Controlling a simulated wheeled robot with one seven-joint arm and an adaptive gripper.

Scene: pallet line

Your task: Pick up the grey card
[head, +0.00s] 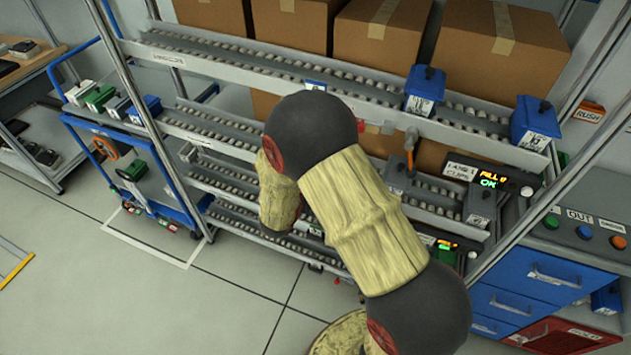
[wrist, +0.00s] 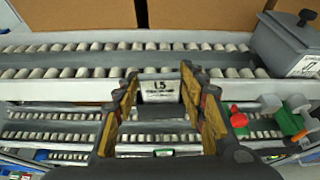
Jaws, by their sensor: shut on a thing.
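The grey card (wrist: 160,88), with a pale face marked with dark print that looks like "L5", spans the space between the fingertips of my gripper (wrist: 160,82) in the wrist view. My gripper is shut on it, with one finger at each side. The card is in front of the roller rack, and its face is towards the wrist camera. In the head view my arm hides both the gripper and the card.
A roller shelf (wrist: 80,58) runs behind the fingers, with cardboard boxes (head: 380,32) above it. A grey bin (wrist: 284,48) stands at the right. Red and green parts (wrist: 287,121) are right of the fingers. Blue-lidded bins (head: 535,122) sit on the upper rail.

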